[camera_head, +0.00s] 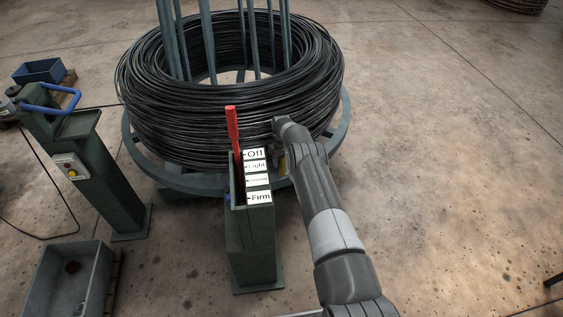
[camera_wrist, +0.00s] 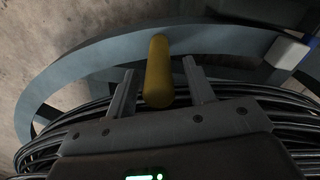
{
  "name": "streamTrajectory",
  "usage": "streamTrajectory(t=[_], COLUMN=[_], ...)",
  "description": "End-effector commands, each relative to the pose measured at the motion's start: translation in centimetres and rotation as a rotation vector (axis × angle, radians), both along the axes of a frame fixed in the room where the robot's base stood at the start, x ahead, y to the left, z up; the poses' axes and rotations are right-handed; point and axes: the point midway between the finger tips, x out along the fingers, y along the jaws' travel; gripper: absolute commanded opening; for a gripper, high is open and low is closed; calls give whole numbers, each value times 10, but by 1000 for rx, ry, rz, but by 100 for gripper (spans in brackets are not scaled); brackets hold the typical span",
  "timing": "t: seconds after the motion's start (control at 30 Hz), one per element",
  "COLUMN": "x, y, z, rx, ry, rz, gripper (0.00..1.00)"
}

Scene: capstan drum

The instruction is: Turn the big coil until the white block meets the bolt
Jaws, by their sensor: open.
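The big coil (camera_head: 165,115) of black wire lies on a round blue-grey turntable with a flat rim (camera_head: 345,125). In the wrist view a yellow peg (camera_wrist: 158,75) stands at the rim (camera_wrist: 80,72). My gripper (camera_wrist: 160,72) is open, with one finger on each side of the peg; I cannot tell if either touches it. The white block (camera_wrist: 287,52) sits on the rim at the upper right of the wrist view. A blue part (camera_wrist: 313,45) shows beside it at the picture edge; I cannot tell if it is the bolt. In the head view my arm partly hides the peg.
A green post (camera_head: 250,240) with a red lever (camera_head: 232,128) and labels from Off to Firm stands before the turntable. The lever is up near Off. A green stand (camera_head: 100,175) with a blue handle is at left. A grey bin (camera_head: 97,285) lies lower left.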

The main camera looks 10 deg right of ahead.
Motion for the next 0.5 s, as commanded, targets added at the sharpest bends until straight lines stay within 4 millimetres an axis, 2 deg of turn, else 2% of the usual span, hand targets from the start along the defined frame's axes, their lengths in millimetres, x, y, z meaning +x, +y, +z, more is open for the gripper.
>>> streamTrajectory(t=[0.5], x=[0], y=[1], z=[82], rx=[2], ry=[-1], rz=[0], gripper=[49])
